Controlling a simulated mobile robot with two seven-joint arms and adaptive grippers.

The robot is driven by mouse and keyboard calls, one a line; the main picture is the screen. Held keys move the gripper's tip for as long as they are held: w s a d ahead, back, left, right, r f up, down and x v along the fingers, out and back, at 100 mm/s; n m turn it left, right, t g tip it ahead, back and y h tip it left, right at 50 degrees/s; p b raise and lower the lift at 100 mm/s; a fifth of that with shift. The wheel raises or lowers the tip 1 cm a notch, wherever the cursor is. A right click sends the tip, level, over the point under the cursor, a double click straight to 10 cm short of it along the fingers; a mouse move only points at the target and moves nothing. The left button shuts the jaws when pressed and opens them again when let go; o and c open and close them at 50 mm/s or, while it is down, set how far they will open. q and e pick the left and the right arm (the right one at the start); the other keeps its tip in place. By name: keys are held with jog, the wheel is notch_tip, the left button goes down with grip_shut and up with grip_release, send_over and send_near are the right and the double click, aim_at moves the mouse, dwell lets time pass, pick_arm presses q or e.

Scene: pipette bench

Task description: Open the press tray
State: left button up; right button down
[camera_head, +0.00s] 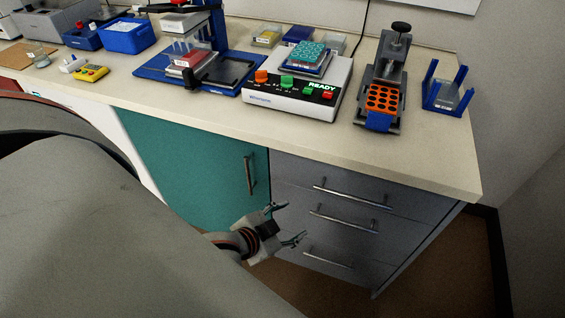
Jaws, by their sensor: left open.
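A grey press (394,47) with a black knob on top stands on the right part of the bench. An orange tray (382,98) with rows of dark round holes sits at its front, with a blue piece below its front edge. Whether the tray is pulled out or pushed in is hard to tell. My left gripper (289,223) is open and empty. It is below bench height, in front of the cabinet and drawers, well away from the press. My right gripper is not in view.
A white machine (297,97) with a READY display stands left of the press, and a blue holder (447,95) stands to its right. A blue-based stand (160,72) is farther left. Grey drawers (355,205) with bar handles are under the bench (430,155), whose front strip is clear.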

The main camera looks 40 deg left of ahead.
pick_arm(q)
jog(key=shift+s+a+f, duration=0.15)
jog(key=shift+s+f, duration=0.05)
jog(key=shift+f, duration=0.2)
jog(key=shift+s+a+f, duration=0.15)
jog(key=shift+f, duration=0.2)
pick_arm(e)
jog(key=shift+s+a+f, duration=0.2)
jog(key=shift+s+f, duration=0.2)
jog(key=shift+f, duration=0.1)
